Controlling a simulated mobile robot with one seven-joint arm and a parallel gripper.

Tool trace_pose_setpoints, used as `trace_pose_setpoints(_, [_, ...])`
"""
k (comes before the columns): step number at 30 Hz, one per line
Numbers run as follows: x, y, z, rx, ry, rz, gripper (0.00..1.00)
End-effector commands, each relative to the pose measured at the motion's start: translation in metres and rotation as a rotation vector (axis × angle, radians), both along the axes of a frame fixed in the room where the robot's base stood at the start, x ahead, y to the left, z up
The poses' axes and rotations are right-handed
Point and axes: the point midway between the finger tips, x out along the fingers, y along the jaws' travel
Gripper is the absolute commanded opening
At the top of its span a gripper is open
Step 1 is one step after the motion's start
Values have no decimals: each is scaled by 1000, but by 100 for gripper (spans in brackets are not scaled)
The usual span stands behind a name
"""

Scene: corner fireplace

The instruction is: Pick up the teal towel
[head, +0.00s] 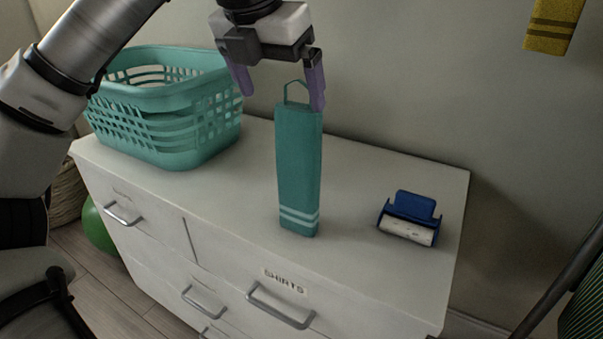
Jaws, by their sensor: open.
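The teal towel (298,165) is a long narrow shape with two pale stripes near its lower end and a thin loop at its top. It looks upright, its lower end over the white dresser top and its upper part in front of the wall. My gripper (282,98) is open, its two purple fingers pointing down at the towel's top end. The loop shows between the fingers, and the right finger overlaps the towel's top right corner in the picture. I cannot tell whether it touches.
A teal basket (180,150) stands on the dresser (350,265) at the left. A blue tool with a white roller (410,218) lies at the right. A yellow striped cloth (553,25) hangs at the upper right. The dresser top is bare between towel and roller.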

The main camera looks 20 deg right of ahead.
Motion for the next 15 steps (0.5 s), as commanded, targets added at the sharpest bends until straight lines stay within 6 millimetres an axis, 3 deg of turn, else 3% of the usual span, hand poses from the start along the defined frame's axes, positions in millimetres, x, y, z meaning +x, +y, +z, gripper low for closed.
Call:
trace_pose_setpoints(1, [2,-3,-12,-1,3,-3,95])
trace_pose_setpoints(6, [8,-12,-38,-2,2,-3,95])
trace_pose_setpoints(15, [13,-21,-62,-3,3,-6,95])
